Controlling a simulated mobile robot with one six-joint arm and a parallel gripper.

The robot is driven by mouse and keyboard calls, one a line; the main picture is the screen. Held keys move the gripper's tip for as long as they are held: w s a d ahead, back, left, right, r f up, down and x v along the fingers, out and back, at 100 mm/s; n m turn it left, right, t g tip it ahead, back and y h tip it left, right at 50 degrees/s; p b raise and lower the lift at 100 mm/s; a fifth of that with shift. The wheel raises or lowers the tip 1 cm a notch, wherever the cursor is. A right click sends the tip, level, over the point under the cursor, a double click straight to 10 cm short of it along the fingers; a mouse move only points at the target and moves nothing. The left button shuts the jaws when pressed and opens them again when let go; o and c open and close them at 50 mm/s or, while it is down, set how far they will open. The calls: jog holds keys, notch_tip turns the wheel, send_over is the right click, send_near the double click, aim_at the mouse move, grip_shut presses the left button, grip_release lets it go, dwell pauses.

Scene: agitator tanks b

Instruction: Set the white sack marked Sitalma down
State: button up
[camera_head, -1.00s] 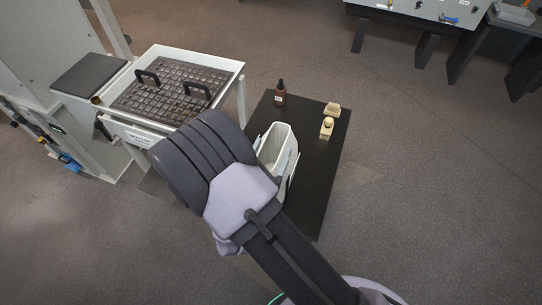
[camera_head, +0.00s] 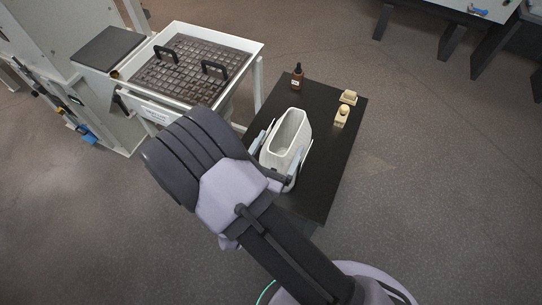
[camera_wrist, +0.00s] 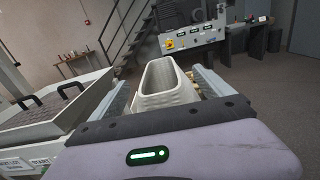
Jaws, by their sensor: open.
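The white sack (camera_head: 284,160) has an open top and stands upright on the black table (camera_head: 325,170). In the wrist view, the sack (camera_wrist: 158,96) is between the two grey fingers of my gripper (camera_wrist: 165,88). The gripper is open, with one finger on each side of the sack; I cannot tell whether either finger touches it. In the head view, my gripper (camera_head: 280,156) is around the sack, and my arm covers the near left part of the table. No Sitalma marking is legible.
A white-framed grate tray (camera_head: 187,75) with black handles is to the left.

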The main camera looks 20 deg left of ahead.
jog(key=s, duration=0.2)
jog(key=s+p, duration=0.1)
jog(key=s, duration=0.5)
jog(key=shift+a+p, duration=0.3)
jog(key=shift+p, duration=0.1)
jog(key=w+d+r+m+g+h, duration=0.2)
jog(key=d+r+m+g+h, duration=0.25)
jog(key=d+m, duration=0.3)
jog(key=w+d+r+m+g+h, duration=0.2)
jog(key=d+r+m+g+h, duration=0.2)
jog(key=d+r+m+h, duration=0.3)
jog(key=s+d+r+m+g+y, duration=0.3)
jog(key=s+d+m+g+y, duration=0.3)
jog(key=d+m+g, duration=0.45)
jog(key=s+a+r+m+t+y, duration=0.1)
jog(key=s+r+m+t+y, duration=0.2)
jog(key=m, duration=1.1)
notch_tip(320, 180, up, 7)
jog(key=t+y, duration=0.3)
jog(key=y, duration=0.3)
jog(key=shift+a+t, duration=0.15)
jog(key=shift+t, duration=0.25)
jog(key=shift+s+r, duration=0.1)
